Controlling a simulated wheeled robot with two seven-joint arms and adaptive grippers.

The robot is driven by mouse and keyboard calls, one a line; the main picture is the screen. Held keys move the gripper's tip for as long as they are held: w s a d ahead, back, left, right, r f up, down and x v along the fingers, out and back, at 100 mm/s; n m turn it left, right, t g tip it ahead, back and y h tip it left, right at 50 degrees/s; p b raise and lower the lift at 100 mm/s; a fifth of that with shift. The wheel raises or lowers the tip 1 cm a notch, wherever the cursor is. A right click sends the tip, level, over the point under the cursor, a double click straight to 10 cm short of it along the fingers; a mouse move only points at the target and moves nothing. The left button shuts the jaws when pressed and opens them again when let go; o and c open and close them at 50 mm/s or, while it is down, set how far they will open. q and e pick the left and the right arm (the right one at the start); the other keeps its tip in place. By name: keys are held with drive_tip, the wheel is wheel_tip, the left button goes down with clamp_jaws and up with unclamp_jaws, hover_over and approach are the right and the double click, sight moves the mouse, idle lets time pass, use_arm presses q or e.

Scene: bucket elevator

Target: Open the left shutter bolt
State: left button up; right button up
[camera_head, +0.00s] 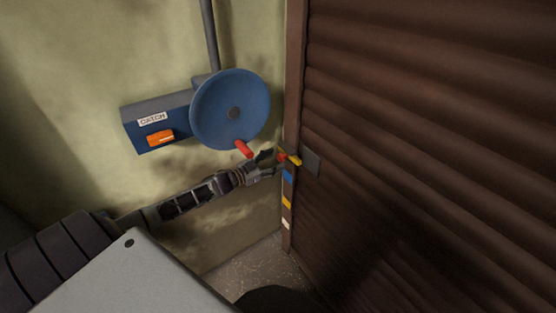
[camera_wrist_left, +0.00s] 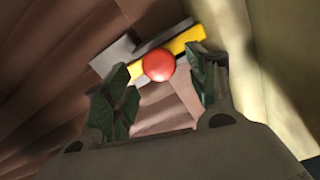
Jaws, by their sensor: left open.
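The left shutter bolt is a yellow bar (camera_head: 295,161) with a red knob (camera_head: 282,156), at the left edge of the brown shutter (camera_head: 420,110) in the head view. A grey plate (camera_head: 312,163) sits behind the bar on the shutter. My left gripper (camera_head: 270,163) is open just left of the knob. In the left wrist view the red knob (camera_wrist_left: 159,65) shows between the two open fingers of the left gripper (camera_wrist_left: 160,88), with the yellow bar (camera_wrist_left: 180,44) behind it. I cannot tell whether a finger touches the knob. My right gripper is not in view.
A blue wheel (camera_head: 230,105) with a red handle (camera_head: 244,149) stands out from the wall just above my left gripper. A blue box (camera_head: 155,125) labelled CATCH has an orange lever (camera_head: 160,138). Coloured marks (camera_head: 287,203) run down the brown door post. Bare floor (camera_head: 255,270) shows below.

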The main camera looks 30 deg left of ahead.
sight(285, 156)
use_arm(q)
drive_tip(key=shift+x, duration=1.25)
clamp_jaws()
drive_tip(key=shift+a, duration=0.1)
